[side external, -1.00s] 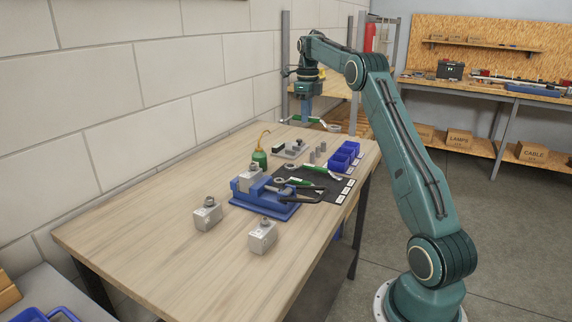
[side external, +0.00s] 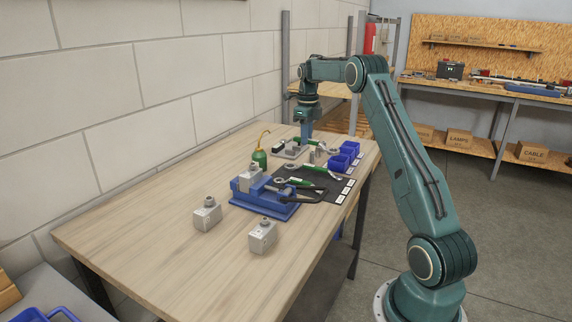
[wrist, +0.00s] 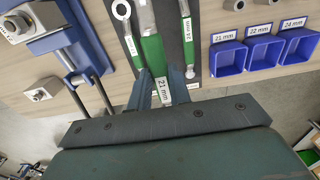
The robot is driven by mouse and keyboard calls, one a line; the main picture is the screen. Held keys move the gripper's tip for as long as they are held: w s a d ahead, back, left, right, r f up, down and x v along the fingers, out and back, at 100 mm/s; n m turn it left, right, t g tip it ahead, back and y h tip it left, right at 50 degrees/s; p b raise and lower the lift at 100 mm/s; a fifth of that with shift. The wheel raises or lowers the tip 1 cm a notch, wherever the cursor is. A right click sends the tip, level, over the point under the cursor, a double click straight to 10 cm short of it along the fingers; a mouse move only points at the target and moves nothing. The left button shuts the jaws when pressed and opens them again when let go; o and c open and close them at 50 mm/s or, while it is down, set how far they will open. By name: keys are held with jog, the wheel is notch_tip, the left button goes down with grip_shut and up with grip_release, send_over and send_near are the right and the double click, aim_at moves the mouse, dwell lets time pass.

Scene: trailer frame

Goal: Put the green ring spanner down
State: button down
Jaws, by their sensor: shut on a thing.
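Whether the spanner touches anything below is not clear. A dark mat (wrist: 170,50) lies beneath, with a ring-ended green spanner (wrist: 131,46) on the left and one tagged 24 mm (wrist: 187,28) on the right.
Blue bins (side external: 342,158) tagged 21, 22 and 24 mm stand beside the mat. A blue vise (side external: 264,197), a green oil can (side external: 260,157) and grey metal blocks (side external: 207,215) stand on the workbench (side external: 150,230). Its near left part is clear.

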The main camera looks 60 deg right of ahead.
notch_tip(320, 180, down, 8)
dwell(0.4)
jog(key=shift+f, duration=2.1)
jog(key=shift+f, duration=0.15)
jog(key=c, duration=1.3)
grip_release()
notch_tip(320, 180, up, 12)
jog(key=shift+f, duration=0.1)
jog(key=shift+r, duration=0.25)
